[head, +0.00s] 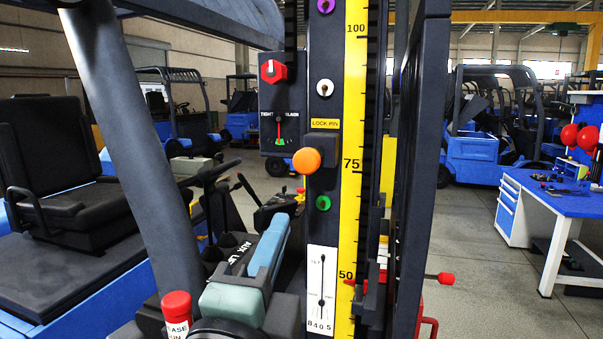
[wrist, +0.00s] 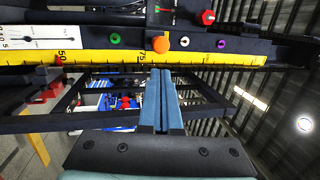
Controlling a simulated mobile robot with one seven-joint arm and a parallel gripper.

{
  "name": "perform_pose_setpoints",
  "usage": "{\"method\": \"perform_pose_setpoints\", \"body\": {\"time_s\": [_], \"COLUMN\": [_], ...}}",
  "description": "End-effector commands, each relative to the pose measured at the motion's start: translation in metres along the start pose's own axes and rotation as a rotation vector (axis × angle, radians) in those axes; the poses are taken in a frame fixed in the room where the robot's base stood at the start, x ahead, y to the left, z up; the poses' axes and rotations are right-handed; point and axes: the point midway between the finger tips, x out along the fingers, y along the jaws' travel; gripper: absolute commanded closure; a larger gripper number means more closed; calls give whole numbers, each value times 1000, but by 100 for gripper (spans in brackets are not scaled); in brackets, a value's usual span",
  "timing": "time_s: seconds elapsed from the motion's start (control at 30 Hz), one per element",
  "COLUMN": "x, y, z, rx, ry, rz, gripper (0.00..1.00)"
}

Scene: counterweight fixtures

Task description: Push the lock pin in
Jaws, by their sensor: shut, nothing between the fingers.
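The lock pin has a round orange knob (head: 306,160) that sticks out from a dark block on the upright mast, below a yellow LOCK PIN label (head: 324,123). The knob also shows in the wrist view (wrist: 160,43), just beyond my fingertips. My gripper (head: 281,222) is below and to the left of the knob in the head view. Its blue fingers are shut together with nothing between them, and in the wrist view (wrist: 161,72) they point toward the knob. The fingers appear apart from the knob. How far the pin stands out is hard to tell.
A yellow scale (head: 352,130) runs along the mast. Green (head: 323,203), white (head: 325,88) and purple (head: 325,6) knobs line it. A red knob (head: 272,71) and TIGHT/SLACK gauge (head: 280,130) sit left. A red-capped post (head: 177,307) stands lower left.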

Motion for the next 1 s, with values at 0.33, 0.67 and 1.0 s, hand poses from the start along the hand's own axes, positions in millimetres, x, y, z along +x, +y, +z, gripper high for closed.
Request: {"method": "perform_pose_setpoints", "body": {"time_s": [0.33,0.67,1.0], "x": [40,103,137], "y": [-5,-5,-3], "z": [0,-1,0], "rx": [-3,-2,-1], "ry": [2,1,0], "rz": [3,1,-1], "gripper": [100,100,100]}}
